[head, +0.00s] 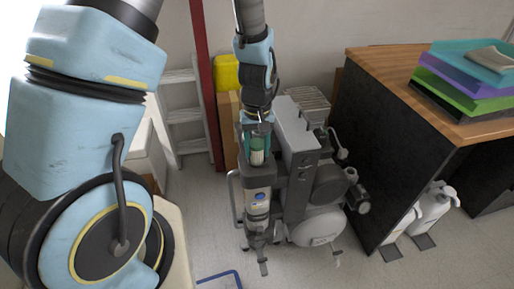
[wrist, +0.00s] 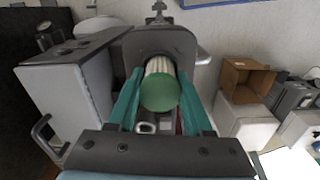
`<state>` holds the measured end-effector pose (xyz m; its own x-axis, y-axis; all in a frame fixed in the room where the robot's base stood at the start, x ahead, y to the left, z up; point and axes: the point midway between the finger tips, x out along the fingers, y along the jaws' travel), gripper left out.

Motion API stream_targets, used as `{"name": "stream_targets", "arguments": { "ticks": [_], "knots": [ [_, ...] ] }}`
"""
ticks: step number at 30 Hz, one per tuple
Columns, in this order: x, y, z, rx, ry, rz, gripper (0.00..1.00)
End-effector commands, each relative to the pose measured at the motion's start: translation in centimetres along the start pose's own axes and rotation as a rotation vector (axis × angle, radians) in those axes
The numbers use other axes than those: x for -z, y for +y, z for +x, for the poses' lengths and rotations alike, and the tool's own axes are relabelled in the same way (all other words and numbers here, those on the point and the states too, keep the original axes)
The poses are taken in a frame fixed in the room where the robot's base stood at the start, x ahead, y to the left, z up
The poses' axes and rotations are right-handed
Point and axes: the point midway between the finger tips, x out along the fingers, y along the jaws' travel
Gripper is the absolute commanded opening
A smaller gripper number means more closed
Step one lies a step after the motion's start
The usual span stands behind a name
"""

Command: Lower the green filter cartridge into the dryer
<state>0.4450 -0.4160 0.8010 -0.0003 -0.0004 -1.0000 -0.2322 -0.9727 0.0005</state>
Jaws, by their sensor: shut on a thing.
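The filter cartridge (head: 257,157) has a green end cap and a white pleated body. In the wrist view the green cap (wrist: 160,92) faces me, between the two teal fingers. My gripper (head: 257,148) is shut on the cartridge, above the grey dryer (head: 257,180) on the compressor's left side. In the wrist view my gripper (wrist: 160,76) points at the dryer's rounded grey housing (wrist: 158,40). The cartridge's far end lines up with the housing's dark opening. The cap and fingers hide how far it reaches in.
The grey compressor (head: 310,185) stands right of the dryer. A wooden-topped desk (head: 400,60) with coloured trays (head: 465,85) stands further right. Behind are a red post (head: 206,90), a step ladder (head: 182,110) and a yellow container (head: 228,72). An open cardboard box (wrist: 245,78) shows in the wrist view.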

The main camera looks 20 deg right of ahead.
Motion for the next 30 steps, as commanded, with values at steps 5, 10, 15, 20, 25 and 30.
{"name": "stream_targets", "arguments": {
  "ticks": [5,10,15,20,25,30],
  "knots": [
    [0.0,0.0,0.4,0.0,0.0,0.0,0.0],
    [0.0,0.0,1.0,0.0,0.0,0.0,0.0],
    [0.0,0.0,1.5,0.0,0.0,0.0,0.0],
    [0.0,0.0,1.4,0.0,0.0,0.0,0.66],
    [0.0,0.0,1.4,0.0,0.0,0.0,0.85],
    [0.0,0.0,1.4,0.0,0.0,0.0,0.85]
  ]
}}
